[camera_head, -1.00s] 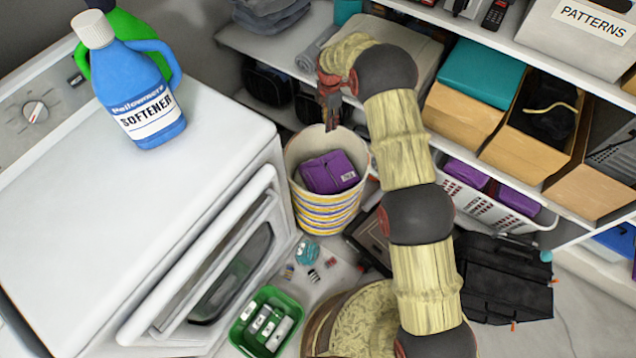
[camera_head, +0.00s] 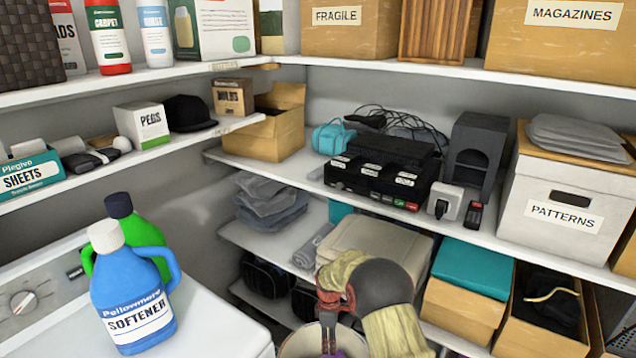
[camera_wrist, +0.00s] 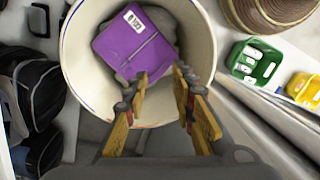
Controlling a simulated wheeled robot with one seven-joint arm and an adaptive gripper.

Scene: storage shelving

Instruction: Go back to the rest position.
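My gripper (camera_head: 329,322) points down over a round cream bin (camera_head: 298,346) in the head view, where the bin is mostly cut off at the bottom edge. In the wrist view my gripper (camera_wrist: 160,76) has its two fingers apart with nothing between them. A purple packet (camera_wrist: 135,48) with a white label lies inside the bin (camera_wrist: 200,35), beyond the fingertips. A grey item lies partly under the packet.
Shelves with a Patterns box (camera_head: 560,205), a black device (camera_head: 385,170) and folded cloths (camera_head: 268,205) surround the arm. A blue softener bottle (camera_head: 130,300) stands on the white machine (camera_head: 215,325) at left. A green basket (camera_wrist: 255,60) stands beside the bin.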

